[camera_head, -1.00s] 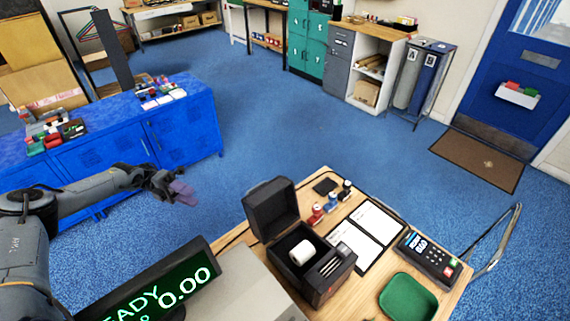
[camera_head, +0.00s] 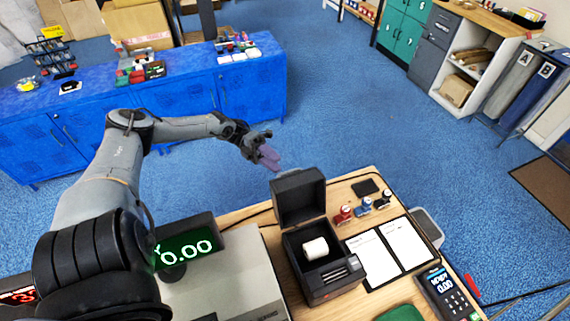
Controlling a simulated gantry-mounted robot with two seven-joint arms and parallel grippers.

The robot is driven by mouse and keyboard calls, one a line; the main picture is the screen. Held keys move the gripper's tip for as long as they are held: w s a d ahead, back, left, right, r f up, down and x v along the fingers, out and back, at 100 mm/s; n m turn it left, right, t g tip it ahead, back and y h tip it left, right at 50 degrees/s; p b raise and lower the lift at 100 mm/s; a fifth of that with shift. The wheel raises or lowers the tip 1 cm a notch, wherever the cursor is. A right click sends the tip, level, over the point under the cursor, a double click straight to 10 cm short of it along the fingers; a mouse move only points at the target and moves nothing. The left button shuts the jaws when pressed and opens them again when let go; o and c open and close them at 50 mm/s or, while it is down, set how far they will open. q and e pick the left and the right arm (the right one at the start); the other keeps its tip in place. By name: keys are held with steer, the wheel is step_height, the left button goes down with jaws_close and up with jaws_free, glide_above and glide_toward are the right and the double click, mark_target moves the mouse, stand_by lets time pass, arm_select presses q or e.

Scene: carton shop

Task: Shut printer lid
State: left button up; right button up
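The black printer (camera_head: 322,281) stands on the wooden counter in the head view. Its lid (camera_head: 299,197) is up, and a white paper roll (camera_head: 315,248) shows inside the open body. My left gripper (camera_head: 268,157) is just behind and to the left of the raised lid, appearing apart from it. Its purple-grey fingers look close together, and I cannot tell whether they are open or shut. Nothing visible is held in it. My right gripper is out of view.
A cash register with a green display (camera_head: 187,249) stands left of the printer. Blue cabinets (camera_head: 180,101) stand behind, with open floor between.

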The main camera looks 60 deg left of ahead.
mark_target(296, 193)
arm_select(q)
steer(key=shift+p+x, duration=0.85)
steer(key=shift+x, duration=1.8)
jaws_close()
